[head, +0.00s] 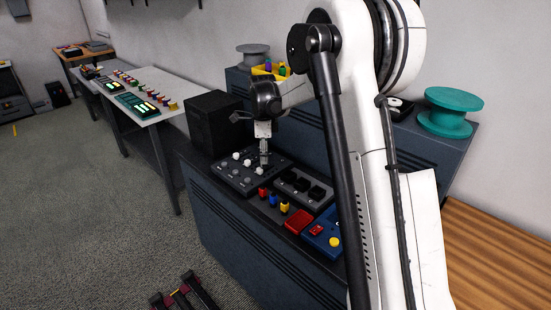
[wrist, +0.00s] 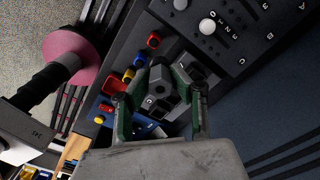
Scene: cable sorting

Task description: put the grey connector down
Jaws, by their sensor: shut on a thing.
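My gripper (head: 264,150) is low over the dark bench in the head view, above a dark panel. In the wrist view my gripper (wrist: 160,98) has its green-padded fingers on either side of a grey connector (wrist: 160,84), shut on it. The connector is a blocky grey piece with a dark round hole facing the camera. In the head view the part at my fingertips is too small to tell clearly. I cannot tell whether the connector touches a surface below.
The dark panel (head: 228,181) has white and grey knobs. Beside it are a grey block with black tops (head: 303,187), small red (head: 262,192), blue (head: 272,199) and yellow (head: 284,207) connectors, a red box (head: 298,221) and a blue box (head: 319,232). A black box (head: 215,122) stands behind.

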